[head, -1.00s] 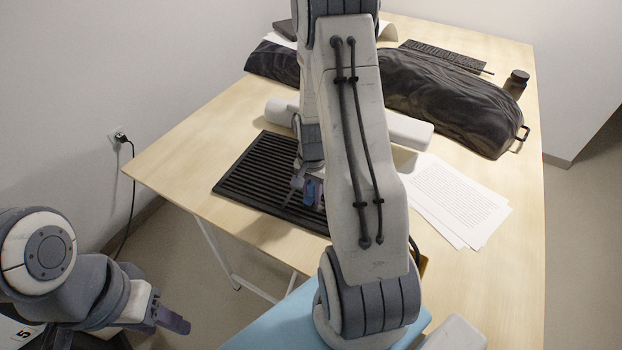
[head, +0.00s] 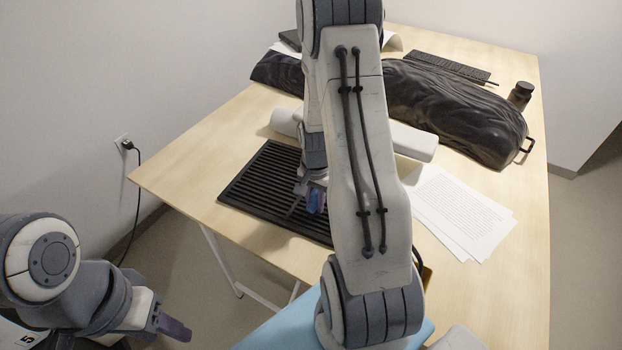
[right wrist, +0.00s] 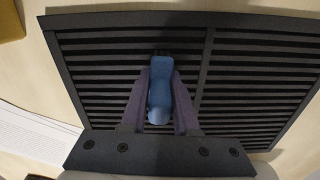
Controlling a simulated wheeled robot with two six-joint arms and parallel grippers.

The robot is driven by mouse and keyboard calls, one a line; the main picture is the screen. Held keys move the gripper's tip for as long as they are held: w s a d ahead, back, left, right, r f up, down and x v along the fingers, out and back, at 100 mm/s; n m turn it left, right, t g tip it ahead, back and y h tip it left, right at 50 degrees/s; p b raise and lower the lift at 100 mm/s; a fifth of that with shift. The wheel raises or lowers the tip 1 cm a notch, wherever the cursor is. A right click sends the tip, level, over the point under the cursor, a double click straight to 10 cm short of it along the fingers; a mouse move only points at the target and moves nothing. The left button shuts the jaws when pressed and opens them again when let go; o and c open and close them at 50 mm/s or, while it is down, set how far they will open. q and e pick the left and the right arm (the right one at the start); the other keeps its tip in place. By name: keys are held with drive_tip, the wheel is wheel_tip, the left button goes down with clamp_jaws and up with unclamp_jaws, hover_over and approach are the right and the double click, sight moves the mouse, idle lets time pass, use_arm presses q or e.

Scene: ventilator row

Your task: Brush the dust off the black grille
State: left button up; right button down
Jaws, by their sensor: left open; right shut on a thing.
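The black grille (head: 262,186) lies flat on the wooden table near its front left edge, partly hidden by my right arm in the head view. In the right wrist view the slatted grille (right wrist: 250,80) fills most of the picture. My right gripper (right wrist: 160,85) is shut on a blue-handled brush (right wrist: 158,95), held over the grille, with the dark brush end at the slats. Whether the bristles touch cannot be told. In the head view the right gripper (head: 312,200) is over the grille's right part. My left gripper (head: 174,328) is open and empty, low at the left, off the table.
A white roll (head: 413,141) lies behind the grille. Printed sheets (head: 465,212) lie to the right. A black bag (head: 450,108), a dark jar (head: 520,95) and a dark flat strip (head: 448,66) are further back. The table's left corner (head: 160,180) is bare.

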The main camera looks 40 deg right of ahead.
sight(314, 191)
wheel_tip(314, 191, up, 2)
drive_tip(key=shift+r+p, duration=0.15)
drive_tip(key=shift+p, duration=0.2)
drive_tip(key=shift+w+a+r+p, duration=0.15)
drive_tip(key=shift+r+p, duration=0.5)
use_arm(q)
drive_tip(key=shift+d+r+p, duration=0.1)
drive_tip(key=shift+r+p, duration=1.45)
drive_tip(key=shift+r, duration=1.4)
use_arm(e)
drive_tip(key=shift+r, duration=1.8)
